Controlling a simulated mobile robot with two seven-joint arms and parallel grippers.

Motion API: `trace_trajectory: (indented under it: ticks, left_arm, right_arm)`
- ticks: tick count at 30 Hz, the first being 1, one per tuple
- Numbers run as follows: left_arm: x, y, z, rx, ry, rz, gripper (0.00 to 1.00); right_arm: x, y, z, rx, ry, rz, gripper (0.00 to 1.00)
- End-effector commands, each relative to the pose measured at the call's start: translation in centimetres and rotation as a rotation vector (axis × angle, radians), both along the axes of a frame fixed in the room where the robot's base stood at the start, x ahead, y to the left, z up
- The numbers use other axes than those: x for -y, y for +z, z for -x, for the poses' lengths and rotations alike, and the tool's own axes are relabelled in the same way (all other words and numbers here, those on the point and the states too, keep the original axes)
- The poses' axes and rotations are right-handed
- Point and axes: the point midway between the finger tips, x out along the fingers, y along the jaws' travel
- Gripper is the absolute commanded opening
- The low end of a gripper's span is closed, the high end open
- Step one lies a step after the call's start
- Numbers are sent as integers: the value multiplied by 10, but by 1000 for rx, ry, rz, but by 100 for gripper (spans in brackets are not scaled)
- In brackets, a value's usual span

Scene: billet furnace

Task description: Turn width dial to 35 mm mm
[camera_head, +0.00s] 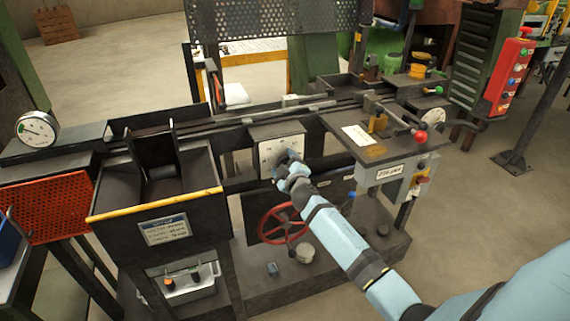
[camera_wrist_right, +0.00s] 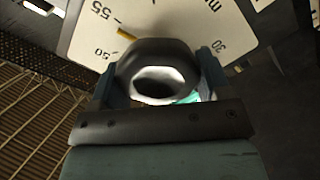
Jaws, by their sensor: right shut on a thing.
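The width dial's pale plate (camera_head: 266,151) is on the front of the machine, in the middle of the head view. My right gripper (camera_head: 287,166) reaches up to it from the lower right and covers much of it. In the wrist view the right gripper (camera_wrist_right: 162,85) is shut on the dark round dial knob (camera_wrist_right: 155,58), with one finger on each side. The dial plate (camera_wrist_right: 185,20) shows 55, 50 and 30 around the knob. A yellow pointer mark (camera_wrist_right: 126,34) sits by the tick near 55. The 35 mark cannot be made out. My left gripper is out of view.
A red handwheel (camera_head: 282,224) is just below the dial. A dark bin with a yellow front edge (camera_head: 155,213) stands to the left. A red-knobbed lever (camera_head: 420,136) and a switch box (camera_head: 392,175) are to the right.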

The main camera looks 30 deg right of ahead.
Motion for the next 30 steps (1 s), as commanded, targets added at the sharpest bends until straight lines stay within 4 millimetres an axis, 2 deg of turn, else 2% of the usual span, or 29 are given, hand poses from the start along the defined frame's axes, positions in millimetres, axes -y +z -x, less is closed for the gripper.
trace_trajectory:
  ticks: [30]
  left_arm:
    - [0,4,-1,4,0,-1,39]
  right_arm:
    - [-1,-6,0,-227,0,941,47]
